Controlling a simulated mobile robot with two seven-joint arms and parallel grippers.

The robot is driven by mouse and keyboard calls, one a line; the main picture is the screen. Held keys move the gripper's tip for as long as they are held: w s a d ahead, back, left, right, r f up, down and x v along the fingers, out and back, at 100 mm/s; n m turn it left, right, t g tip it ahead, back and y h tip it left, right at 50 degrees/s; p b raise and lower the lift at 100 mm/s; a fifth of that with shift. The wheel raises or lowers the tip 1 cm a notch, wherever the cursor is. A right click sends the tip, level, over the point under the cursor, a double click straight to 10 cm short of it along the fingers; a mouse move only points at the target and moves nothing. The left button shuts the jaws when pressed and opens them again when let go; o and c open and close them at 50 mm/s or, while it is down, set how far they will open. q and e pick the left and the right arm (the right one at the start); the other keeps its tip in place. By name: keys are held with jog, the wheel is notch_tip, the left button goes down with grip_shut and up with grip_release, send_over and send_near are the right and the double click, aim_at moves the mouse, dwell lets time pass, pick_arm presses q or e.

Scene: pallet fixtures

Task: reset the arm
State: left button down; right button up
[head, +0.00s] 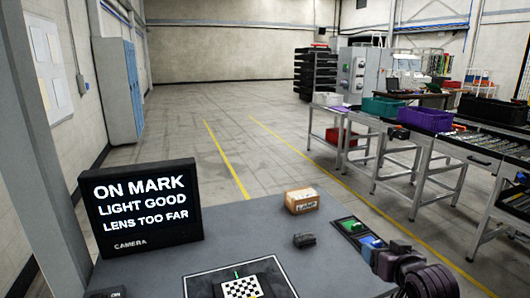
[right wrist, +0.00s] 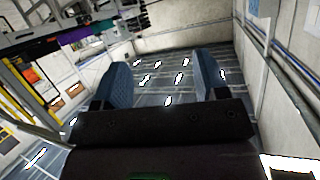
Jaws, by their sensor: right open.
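My right arm comes in at the lower right of the head view, above the right edge of the grey table (head: 280,225). Its gripper shows in the right wrist view (right wrist: 162,85), with two blue-padded fingers spread wide and nothing between them. In that view the gripper points out toward the room and its walls, not at the table top. My left arm and gripper are not in view.
On the table stand a black screen (head: 144,210) reading "ON MARK, LIGHT GOOD, LENS TOO FAR", a cardboard box (head: 302,201), a small dark object (head: 304,240), a checkered plate (head: 242,289) and a strip with a green piece (head: 346,224). Benches with bins (head: 427,119) stand at right.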

jog(key=s+f+n+g+h, duration=0.1)
jog(key=s+f+g, duration=0.1)
jog(key=s+f, duration=2.2)
jog(key=s, duration=0.3)
jog(key=shift+f, duration=0.3)
dwell(0.5)
